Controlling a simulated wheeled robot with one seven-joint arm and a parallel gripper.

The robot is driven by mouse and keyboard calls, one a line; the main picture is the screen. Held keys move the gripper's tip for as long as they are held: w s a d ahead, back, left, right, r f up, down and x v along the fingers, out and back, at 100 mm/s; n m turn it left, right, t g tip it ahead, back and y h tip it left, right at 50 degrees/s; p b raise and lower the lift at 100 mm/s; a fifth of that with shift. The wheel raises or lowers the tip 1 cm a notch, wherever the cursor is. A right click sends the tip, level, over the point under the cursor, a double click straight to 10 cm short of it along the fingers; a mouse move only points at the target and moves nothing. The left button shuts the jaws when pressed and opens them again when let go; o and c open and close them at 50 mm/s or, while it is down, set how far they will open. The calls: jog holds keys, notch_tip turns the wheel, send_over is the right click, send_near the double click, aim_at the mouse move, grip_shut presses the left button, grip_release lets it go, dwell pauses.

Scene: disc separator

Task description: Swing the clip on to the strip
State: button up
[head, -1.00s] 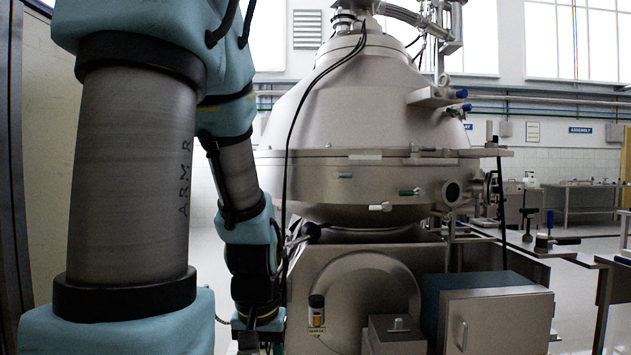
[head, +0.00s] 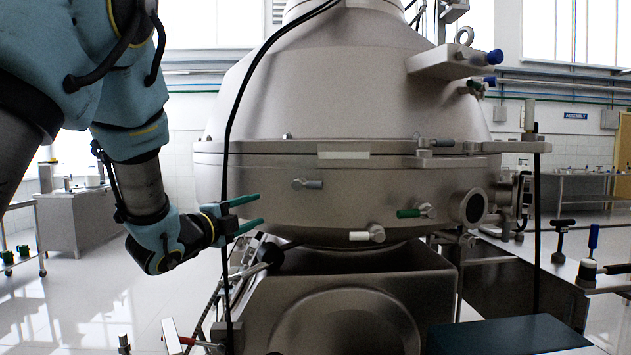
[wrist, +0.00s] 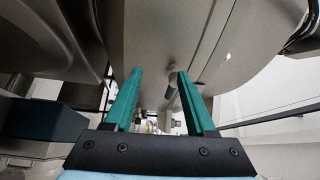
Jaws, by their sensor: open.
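My gripper (head: 258,211) is open and empty in the head view, its two green fingers pointing right at the left side of the steel separator bowl. A small grey-handled lever (head: 307,184) sits on the bowl to the right of the fingertips, apart from them. A pale strip (head: 343,155) lies on the bowl's rim band above it. A green-handled lever (head: 412,212) and a white-handled one (head: 367,236) are further right. I cannot tell which is the clip. In the wrist view, a grey handle (wrist: 173,88) shows between the open fingers (wrist: 160,76), beyond them.
A black cable (head: 228,130) hangs down the bowl's left side, close to my gripper. A black-knobbed lever (head: 270,253) stands below the fingers. The steel base (head: 350,285) is under the bowl. A side bench (head: 570,270) is at right. The floor at left is mostly clear.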

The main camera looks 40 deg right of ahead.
aim_at(311, 187)
jog(key=s+d+r+m+g+p, duration=0.1)
jog(key=d, duration=0.3)
jog(key=s+d+r+m+g+h+p, duration=0.1)
jog(key=s+d+r+m+p, duration=0.1)
jog(key=d, duration=0.2)
jog(key=s+d+r+m+g+h+p, duration=0.1)
jog(key=d+r+g, duration=0.1)
jog(key=d, duration=0.3)
jog(key=shift+s+m+p, duration=0.3)
jog(key=shift+s+p, duration=0.05)
jog(key=shift+p, duration=0.05)
jog(key=shift+d, duration=0.7)
jog(key=shift+c, duration=0.3)
jog(key=shift+f, duration=0.1)
grip_shut()
